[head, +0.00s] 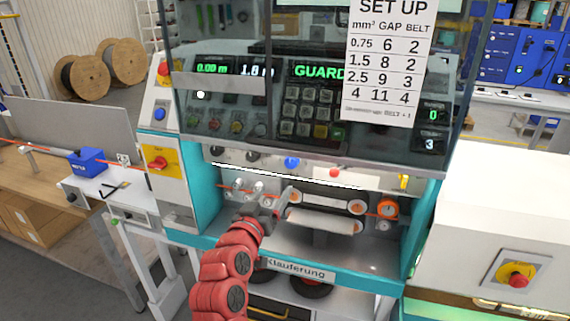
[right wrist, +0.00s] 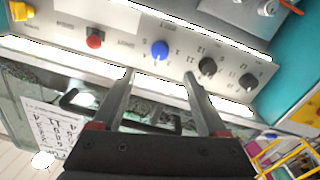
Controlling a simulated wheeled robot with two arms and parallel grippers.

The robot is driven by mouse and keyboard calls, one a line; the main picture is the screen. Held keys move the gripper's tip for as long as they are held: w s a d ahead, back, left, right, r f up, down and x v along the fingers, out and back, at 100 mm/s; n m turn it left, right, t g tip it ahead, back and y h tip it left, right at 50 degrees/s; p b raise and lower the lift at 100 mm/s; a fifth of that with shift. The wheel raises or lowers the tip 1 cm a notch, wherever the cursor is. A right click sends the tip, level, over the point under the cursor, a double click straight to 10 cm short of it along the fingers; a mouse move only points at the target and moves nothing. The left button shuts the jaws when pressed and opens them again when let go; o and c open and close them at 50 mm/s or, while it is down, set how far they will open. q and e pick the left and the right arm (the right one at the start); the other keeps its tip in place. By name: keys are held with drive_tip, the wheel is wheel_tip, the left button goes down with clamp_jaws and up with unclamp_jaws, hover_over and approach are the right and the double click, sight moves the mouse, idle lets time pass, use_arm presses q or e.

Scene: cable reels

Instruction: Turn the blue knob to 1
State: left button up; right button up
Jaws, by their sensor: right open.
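The blue knob (head: 291,162) sits on the light panel strip below the machine's window. In the right wrist view the blue knob (right wrist: 160,50) shows whole, with small printed marks around it. Its pointer direction and the marks are too small to read surely. My right gripper (head: 284,202) is below the knob in the head view. In the right wrist view my right gripper (right wrist: 160,74) is open and empty, its two fingers apart, with the knob between and beyond their tips. No contact with the knob is visible. My left gripper is not in view.
Two black knobs (right wrist: 208,66) and (right wrist: 248,81) sit on one side of the blue knob, and a red button (right wrist: 95,39) on the other. A glass guard (head: 215,90) with a set-up sheet (head: 388,60) hangs above. Rollers (head: 320,218) lie in the bay below.

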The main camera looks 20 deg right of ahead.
sight(290, 165)
drive_tip(key=p+x, duration=0.3)
drive_tip(key=x, duration=1)
drive_tip(key=shift+p, duration=0.3)
drive_tip(key=shift+c, duration=0.2)
clamp_jaws()
